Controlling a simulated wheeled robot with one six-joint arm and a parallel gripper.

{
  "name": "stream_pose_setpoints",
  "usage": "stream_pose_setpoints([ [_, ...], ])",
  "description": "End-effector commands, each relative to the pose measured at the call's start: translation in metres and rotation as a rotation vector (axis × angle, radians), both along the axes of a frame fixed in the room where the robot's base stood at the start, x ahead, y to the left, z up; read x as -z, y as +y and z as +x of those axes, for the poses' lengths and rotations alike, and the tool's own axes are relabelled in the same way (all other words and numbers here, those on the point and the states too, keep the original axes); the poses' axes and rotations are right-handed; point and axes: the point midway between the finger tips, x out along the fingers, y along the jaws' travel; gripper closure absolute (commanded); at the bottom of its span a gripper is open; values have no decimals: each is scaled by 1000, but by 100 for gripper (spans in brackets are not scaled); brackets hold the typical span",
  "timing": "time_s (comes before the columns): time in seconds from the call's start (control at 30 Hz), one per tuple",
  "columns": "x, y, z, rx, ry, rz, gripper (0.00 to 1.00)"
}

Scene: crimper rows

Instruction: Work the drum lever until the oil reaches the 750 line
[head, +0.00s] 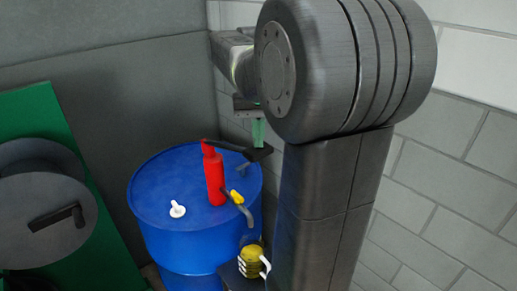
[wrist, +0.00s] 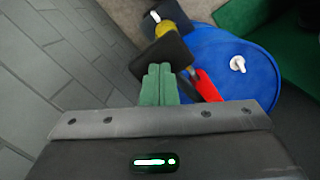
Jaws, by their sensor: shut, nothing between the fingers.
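A red pump (head: 214,177) stands upright on the blue drum (head: 150,210). Its black lever (head: 228,146) runs from the pump top to the right and ends in a flat black pad (head: 260,154). My gripper (head: 258,143) has its green fingers together and empty, pointing down just over the pad. In the wrist view the fingers (wrist: 158,72) overlap the pad (wrist: 165,52); I cannot tell if they touch it. A curved grey spout (head: 243,211) with a yellow part hangs over a yellowish jug (head: 253,258). The jug's marks and oil level are too small to read.
A white cap (head: 177,209) sits on the drum top. A green panel with a grey reel (head: 45,215) and crank stands at the left. A pale block wall (head: 440,180) is close on the right. My arm hides part of the area right of the drum.

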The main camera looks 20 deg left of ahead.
Motion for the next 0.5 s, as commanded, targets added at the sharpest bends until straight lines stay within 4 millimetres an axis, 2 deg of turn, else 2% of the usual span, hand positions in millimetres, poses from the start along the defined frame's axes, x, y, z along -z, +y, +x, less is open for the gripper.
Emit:
stream_pose_setpoints([
  [0.03,9,0,0,0,1,0,100],
  [0.23,33,1,0,0,0,1,100],
  [0.5,27,2,3,0,0,1,100],
])
